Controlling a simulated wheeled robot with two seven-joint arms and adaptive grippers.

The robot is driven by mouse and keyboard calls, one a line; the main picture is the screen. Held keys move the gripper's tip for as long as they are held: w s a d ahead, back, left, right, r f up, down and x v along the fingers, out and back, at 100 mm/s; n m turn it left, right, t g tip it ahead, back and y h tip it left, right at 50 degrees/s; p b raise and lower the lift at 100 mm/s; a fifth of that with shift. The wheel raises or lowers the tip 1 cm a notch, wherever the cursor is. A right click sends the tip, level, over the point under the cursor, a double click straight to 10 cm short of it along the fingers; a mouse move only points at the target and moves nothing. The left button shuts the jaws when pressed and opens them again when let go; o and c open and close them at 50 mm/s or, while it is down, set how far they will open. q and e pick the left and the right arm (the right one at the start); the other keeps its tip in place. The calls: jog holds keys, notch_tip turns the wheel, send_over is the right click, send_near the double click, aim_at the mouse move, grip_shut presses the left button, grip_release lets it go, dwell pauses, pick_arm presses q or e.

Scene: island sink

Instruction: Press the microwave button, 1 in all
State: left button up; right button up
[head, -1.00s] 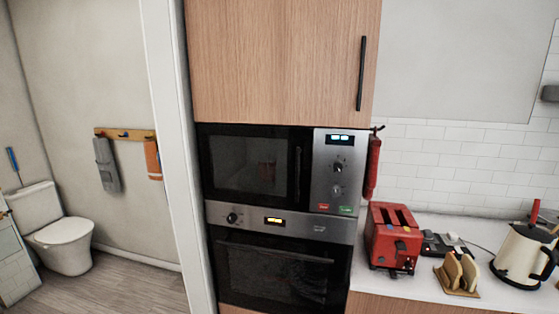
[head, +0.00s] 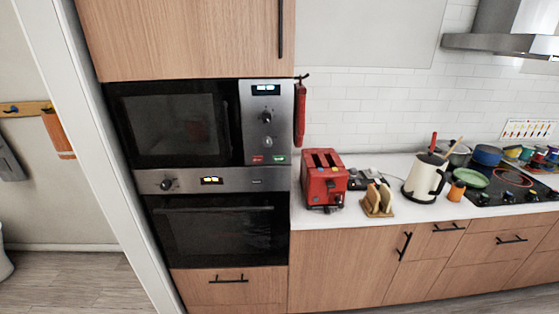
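The microwave (head: 175,124) is built into the wooden cabinet above an oven, with its dark door shut. Its silver control panel (head: 267,125) on the right side has a lit display and two dials. Low on the panel are a red button (head: 257,159) and a green button (head: 279,159), side by side. Neither of my grippers shows in the head view, so their state cannot be seen.
Below is the oven (head: 218,230). To the right, the white counter (head: 335,219) holds a red toaster (head: 324,180), a toast rack (head: 378,199), a kettle (head: 424,178) and a stove (head: 510,185). A red cloth (head: 300,115) hangs beside the microwave. A door frame stands at left.

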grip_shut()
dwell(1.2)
